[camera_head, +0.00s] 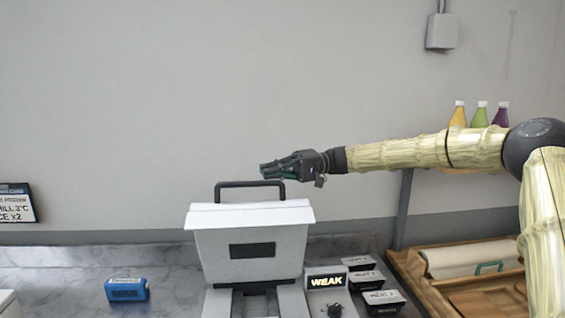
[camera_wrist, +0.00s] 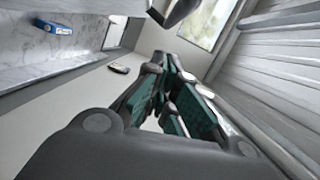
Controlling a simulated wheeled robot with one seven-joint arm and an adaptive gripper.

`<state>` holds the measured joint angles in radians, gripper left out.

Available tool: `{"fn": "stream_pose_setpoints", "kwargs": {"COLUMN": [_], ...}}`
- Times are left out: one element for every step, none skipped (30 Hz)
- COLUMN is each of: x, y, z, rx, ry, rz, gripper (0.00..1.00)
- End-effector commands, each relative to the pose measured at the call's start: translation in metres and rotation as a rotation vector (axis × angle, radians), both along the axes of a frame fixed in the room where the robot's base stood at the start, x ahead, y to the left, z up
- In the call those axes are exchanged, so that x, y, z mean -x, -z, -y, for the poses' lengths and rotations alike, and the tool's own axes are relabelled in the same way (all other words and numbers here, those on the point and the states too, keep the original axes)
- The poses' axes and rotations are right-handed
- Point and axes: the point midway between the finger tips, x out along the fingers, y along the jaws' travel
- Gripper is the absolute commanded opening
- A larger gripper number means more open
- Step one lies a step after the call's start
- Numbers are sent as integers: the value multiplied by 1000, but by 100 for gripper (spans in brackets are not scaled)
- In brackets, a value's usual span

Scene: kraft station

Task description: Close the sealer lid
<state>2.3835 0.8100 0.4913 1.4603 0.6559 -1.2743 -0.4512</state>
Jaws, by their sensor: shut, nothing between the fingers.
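The sealer stands on the counter with its white lid (camera_head: 222,245) raised, a dark rectangular panel on the side facing me. A black bar handle (camera_head: 220,188) runs along the top of the lid. The grey sealer base (camera_head: 218,303) shows below it. My gripper (camera_head: 265,170) is shut and empty, pointing left just above the right part of the handle in the picture. I cannot tell how far apart they are in depth. In the wrist view my gripper (camera_wrist: 168,65) shows dark fingers with teal pads drawn together.
A lit "WEAK" display (camera_head: 327,282) and several black labelled boxes (camera_head: 382,299) stand right of the sealer. A blue block (camera_head: 127,289) lies to its left. A wooden tray (camera_head: 420,285) is at right; bottles (camera_head: 480,116) stand on a shelf behind my arm.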

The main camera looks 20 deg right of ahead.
Motion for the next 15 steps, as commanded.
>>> {"fn": "stream_pose_setpoints", "kwargs": {"x": [7, 10, 13, 16, 18, 21, 23, 24, 26, 27, 28, 29, 29, 29, 29], "y": [-3, -2, -1, -1, 0, 1, 1, 2, 2, 3, 3, 4, 4, 4, 4], "z": [-2, -3, -5, -6, -6, -7, -7, -7, -7, -7, -7, -7, -7, -7, -7], "rx": [-2, -2, -2, -1, -1, -1, -1, -1, -1, -1, -1, -1, -1, -1, -1], "ry": [-1, -2, -3, -3, -2, -2, -2, -1, -1, -1, 0, 0, 0, 0, 0], "rz": [-1, -2, -2, -1, -1, -1, -1, -1, -1, -1, -1, -1, -1, 0, 0], "gripper": [0, 0, 0, 0, 0, 0, 0, 0, 0, 0, 0, 0, 0, 0, 0]}}
